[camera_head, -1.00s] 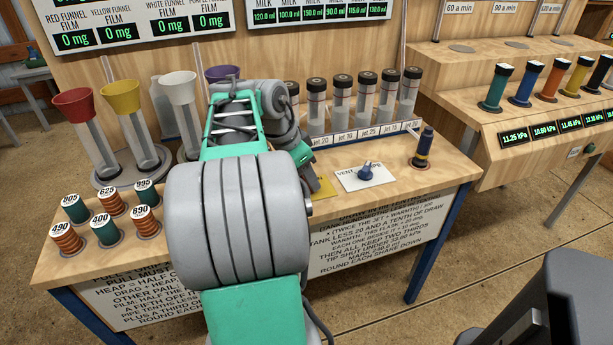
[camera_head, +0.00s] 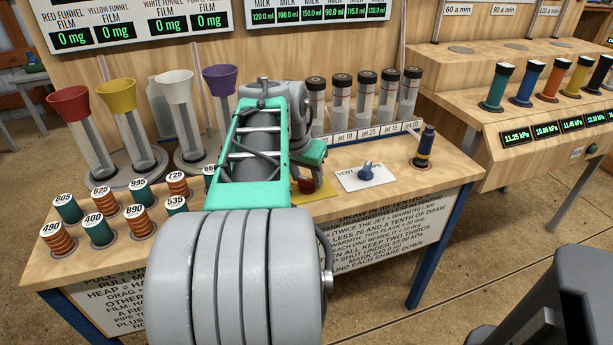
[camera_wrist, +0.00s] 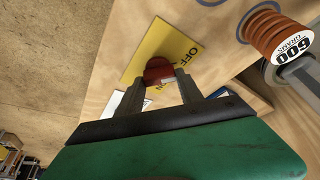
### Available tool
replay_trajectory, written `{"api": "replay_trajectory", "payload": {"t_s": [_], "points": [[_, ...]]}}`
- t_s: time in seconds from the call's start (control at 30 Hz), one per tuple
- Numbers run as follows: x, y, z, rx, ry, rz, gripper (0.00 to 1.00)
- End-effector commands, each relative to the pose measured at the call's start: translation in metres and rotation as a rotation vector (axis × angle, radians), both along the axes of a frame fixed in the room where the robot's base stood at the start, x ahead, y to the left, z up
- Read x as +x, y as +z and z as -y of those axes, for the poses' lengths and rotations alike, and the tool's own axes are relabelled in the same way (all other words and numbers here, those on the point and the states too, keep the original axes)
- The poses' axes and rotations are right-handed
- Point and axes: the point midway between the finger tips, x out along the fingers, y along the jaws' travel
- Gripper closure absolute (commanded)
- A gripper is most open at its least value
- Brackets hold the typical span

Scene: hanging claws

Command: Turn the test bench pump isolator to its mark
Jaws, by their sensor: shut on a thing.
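The pump isolator is a red knob on a yellow plate; in the wrist view the red knob (camera_wrist: 158,70) sits between the two fingertips of my gripper (camera_wrist: 160,82). The yellow plate (camera_wrist: 150,48) around it carries the word OFF; other lettering is partly hidden by the fingers. In the head view a little of the red knob (camera_head: 306,186) and the yellow plate (camera_head: 325,186) shows under my gripper (camera_head: 306,178), at the bench's front middle. My gripper is shut on the red knob. The knob's pointing direction and the mark are hard to make out.
Right of the isolator a white card carries a blue vent knob (camera_head: 366,171), with a dark blue bottle (camera_head: 424,148) beyond. Jars (camera_head: 363,100) stand behind. Labelled spools (camera_head: 100,229) and coloured funnels (camera_head: 117,95) fill the left. A spool marked 600 (camera_wrist: 275,35) is near my gripper.

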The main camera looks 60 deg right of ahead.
Motion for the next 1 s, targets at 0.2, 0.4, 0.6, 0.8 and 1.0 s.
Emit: {"api": "replay_trajectory", "payload": {"t_s": [0.2, 0.4, 0.6, 0.8, 1.0], "points": [[0.000, 0.000, 0.000, 0.001, 0.007, -0.001, 0.97], [0.000, 0.000, 0.000, 0.000, 0.006, 0.000, 0.52], [0.000, 0.000, 0.000, 0.000, 0.005, -0.001, 0.36], [0.000, 0.000, 0.000, 0.000, 0.004, -0.001, 0.35], [0.000, 0.018, -0.006, -0.003, 0.005, 0.001, 0.35]]}}
